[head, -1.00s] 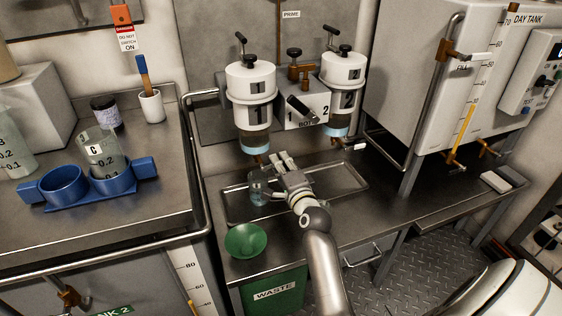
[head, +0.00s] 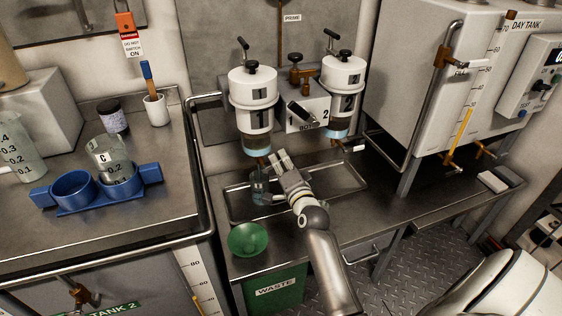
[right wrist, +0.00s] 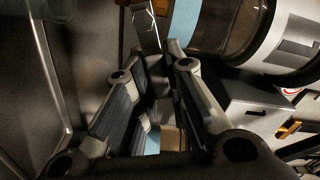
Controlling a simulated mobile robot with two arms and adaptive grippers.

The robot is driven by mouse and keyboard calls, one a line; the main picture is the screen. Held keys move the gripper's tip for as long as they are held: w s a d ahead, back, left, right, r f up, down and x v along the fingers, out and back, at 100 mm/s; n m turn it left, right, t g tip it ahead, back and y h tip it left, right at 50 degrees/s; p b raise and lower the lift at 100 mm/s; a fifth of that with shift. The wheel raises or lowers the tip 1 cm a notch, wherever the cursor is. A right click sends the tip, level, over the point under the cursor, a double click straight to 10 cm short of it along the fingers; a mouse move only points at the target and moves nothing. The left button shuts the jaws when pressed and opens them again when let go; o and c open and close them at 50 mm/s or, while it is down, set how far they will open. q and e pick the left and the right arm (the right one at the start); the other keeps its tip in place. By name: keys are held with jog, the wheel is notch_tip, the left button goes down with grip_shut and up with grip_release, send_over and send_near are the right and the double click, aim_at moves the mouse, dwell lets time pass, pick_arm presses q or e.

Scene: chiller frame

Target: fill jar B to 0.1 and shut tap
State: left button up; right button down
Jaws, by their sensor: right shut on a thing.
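A small clear jar (head: 258,190), probably jar B, stands in the metal tray below filter 1 (head: 254,118); its label and level are too small to read. The brass drain tap (head: 262,161) hangs under filter 1, above the jar. My right gripper (head: 276,158) is at this tap, just right of and above the jar. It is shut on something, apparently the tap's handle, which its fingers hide. In the right wrist view, the gripper's fingers (right wrist: 165,95) are close together below the filter bowl (right wrist: 225,25). My left gripper is not in view.
Filter 2 (head: 341,85) stands to the right with its own tap. A green bowl (head: 249,239) sits in front of the metal tray (head: 335,180). On the left bench, a blue rack (head: 75,190) holds jar C (head: 110,155) beside an empty socket. The right worktop is mostly clear.

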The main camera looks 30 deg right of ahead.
jog(key=c, duration=1.4)
grip_release()
jog(key=shift+c, duration=0.2)
jog(key=v, duration=1.2)
jog(key=shift+f, duration=0.1)
dwell(4.7)
